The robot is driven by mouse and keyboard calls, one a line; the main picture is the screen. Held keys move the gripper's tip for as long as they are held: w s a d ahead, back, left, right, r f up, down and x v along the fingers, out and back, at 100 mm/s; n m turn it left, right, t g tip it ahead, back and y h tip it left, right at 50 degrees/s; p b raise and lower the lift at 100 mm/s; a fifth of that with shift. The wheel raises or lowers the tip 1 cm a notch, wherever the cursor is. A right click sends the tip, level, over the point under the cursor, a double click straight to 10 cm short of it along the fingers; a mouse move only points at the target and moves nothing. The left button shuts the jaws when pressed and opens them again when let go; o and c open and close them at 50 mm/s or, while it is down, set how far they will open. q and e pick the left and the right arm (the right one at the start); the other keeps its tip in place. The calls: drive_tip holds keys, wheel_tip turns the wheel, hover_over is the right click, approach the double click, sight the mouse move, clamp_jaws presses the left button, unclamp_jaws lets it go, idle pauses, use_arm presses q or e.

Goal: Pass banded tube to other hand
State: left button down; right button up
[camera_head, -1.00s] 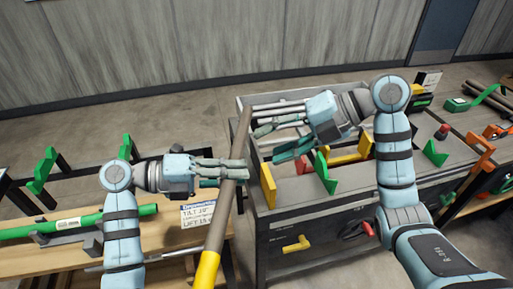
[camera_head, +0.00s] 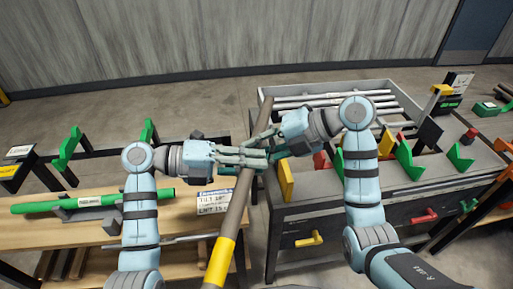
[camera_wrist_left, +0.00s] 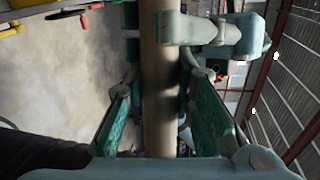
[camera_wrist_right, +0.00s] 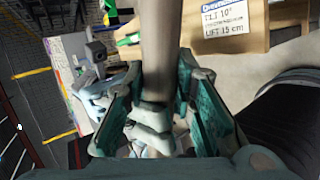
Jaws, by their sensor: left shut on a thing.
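The long brown-grey tube (camera_head: 243,190) with a yellow band (camera_head: 221,262) is held slanting in the air in front of me. My left gripper (camera_head: 262,160) is shut on it above the band. In the left wrist view the tube (camera_wrist_left: 159,110) runs between its teal pads. My right gripper (camera_head: 254,146) is at the tube just above the left one, coming from the right. In the right wrist view the tube (camera_wrist_right: 157,40) lies between the parted right pads. I cannot tell whether they touch it. The left fingers show just beyond.
A grey cabinet (camera_head: 300,224) with pale tubes (camera_head: 340,97) and yellow and green holders stands on the right. A wooden bench (camera_head: 50,237) with a green tube (camera_head: 95,200) and an instruction card (camera_head: 210,206) is on the left. The arms are very close together.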

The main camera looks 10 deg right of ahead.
use_arm(q)
drive_tip(key=c, duration=1.3)
unclamp_jaws()
